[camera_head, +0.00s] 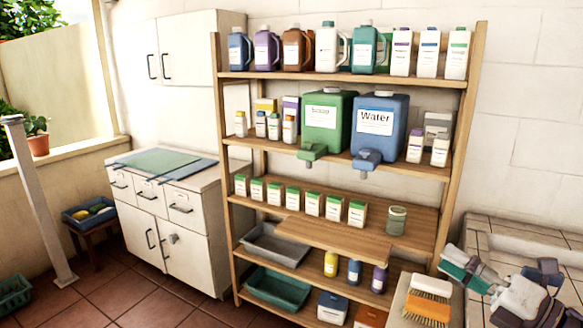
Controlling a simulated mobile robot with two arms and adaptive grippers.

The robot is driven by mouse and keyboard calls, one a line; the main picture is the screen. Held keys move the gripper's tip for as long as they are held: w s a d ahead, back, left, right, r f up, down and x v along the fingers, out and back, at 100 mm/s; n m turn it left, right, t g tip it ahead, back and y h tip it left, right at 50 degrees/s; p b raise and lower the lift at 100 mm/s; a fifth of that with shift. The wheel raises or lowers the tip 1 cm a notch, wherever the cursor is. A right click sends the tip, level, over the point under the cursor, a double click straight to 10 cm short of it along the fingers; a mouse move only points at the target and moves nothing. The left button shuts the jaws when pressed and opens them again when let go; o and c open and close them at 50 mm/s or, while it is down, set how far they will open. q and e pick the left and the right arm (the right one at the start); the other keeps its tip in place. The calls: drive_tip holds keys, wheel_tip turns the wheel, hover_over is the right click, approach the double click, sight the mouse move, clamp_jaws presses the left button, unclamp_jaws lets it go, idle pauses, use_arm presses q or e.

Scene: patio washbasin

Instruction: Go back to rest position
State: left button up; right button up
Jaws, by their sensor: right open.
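My right gripper (455,262) is at the lower right, in front of the tiled basin counter, with its arm coming in from the right edge. It points left and its jaws are open. A dark green patch shows at its fingers; I cannot tell whether it is part of the gripper or something behind. My left gripper is not in view.
A wooden shelf (340,242) holds jugs, a green canister (328,122), a blue water canister (379,126), small boxes and a glass jar (396,220). A white cabinet (170,222) stands left. The tiled counter (520,236) is at right. Floor shows at lower left.

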drive_tip(key=s+d+f+m+g+h, duration=0.1)
drive_tip(key=s+d+f+m+h, duration=0.15)
drive_tip(key=f+m+h, duration=0.7)
drive_tip(key=s+d+f+m+g+h, duration=0.1)
drive_tip(key=s+f+m+h, duration=0.35)
drive_tip(key=f+m, duration=1)
drive_tip(key=s+a+f+m+g+y, duration=0.1)
drive_tip(key=s+a+f+m+g, duration=0.2)
drive_tip(key=s+a+f+g, duration=0.45)
drive_tip(key=s+a+f+m+g, duration=0.2)
drive_tip(key=s+a+f+m, duration=0.15)
drive_tip(key=s, duration=0.75)
wheel_tip(320, 180, down, 25)
drive_tip(key=g, duration=0.1)
drive_tip(key=s+d+f+g, duration=0.1)
drive_tip(key=s+d+f, duration=0.2)
drive_tip(key=s+f, duration=1.3)
drive_tip(key=shift+s+d+f, duration=0.2)
drive_tip(key=shift+s+f, duration=0.15)
drive_tip(key=shift+s, duration=0.25)
drive_tip(key=shift+n+g, duration=0.25)
